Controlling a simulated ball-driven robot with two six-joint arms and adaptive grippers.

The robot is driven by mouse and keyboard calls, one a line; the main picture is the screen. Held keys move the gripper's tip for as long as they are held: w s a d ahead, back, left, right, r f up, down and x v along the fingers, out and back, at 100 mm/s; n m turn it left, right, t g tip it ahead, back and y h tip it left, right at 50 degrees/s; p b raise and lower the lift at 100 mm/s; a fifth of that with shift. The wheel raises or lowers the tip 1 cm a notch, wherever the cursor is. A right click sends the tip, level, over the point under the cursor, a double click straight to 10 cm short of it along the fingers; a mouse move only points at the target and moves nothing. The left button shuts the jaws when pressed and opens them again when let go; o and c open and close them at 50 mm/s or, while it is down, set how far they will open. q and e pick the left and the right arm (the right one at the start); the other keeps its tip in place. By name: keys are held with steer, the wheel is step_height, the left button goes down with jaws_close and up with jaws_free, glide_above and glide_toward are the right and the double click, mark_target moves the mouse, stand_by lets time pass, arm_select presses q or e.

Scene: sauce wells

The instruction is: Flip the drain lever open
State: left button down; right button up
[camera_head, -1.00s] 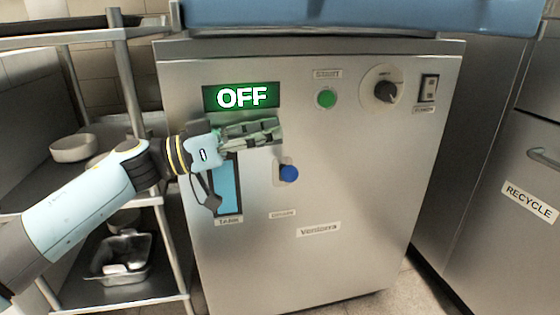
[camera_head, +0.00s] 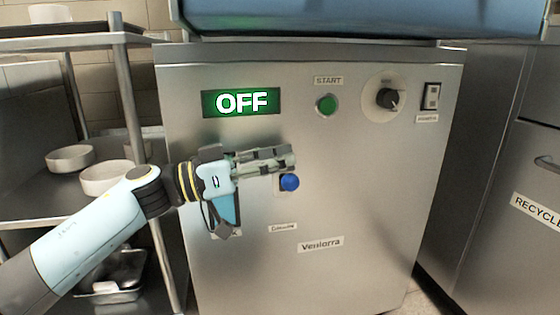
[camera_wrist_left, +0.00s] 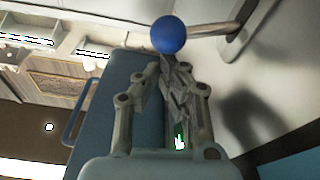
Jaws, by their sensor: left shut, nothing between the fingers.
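The drain lever (camera_head: 289,182) has a blue ball knob and sits on a small plate on the machine's front panel, above a small label. In the left wrist view, the blue knob (camera_wrist_left: 169,35) sits on a metal rod that comes from the plate at the upper right. My left gripper (camera_head: 290,156) is shut and empty, just above the knob in the head view. In the left wrist view its fingertips (camera_wrist_left: 168,60) are close by the knob; I cannot tell whether they touch it. My right gripper is not in view.
The steel machine (camera_head: 360,200) has an OFF display (camera_head: 241,102), a green start button (camera_head: 327,104), a dial (camera_head: 387,98) and a switch (camera_head: 431,96). A shelf rack with bowls (camera_head: 105,178) stands at the left. The panel right of the lever is clear.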

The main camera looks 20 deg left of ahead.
mark_target(283, 185)
arm_select(q)
steer(key=shift+s+f, duration=0.1)
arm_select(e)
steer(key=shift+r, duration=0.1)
arm_select(q)
steer(key=shift+s+d+f+m, duration=0.1)
steer(key=shift+d+f+m, duration=0.05)
steer(key=shift+m, duration=0.25)
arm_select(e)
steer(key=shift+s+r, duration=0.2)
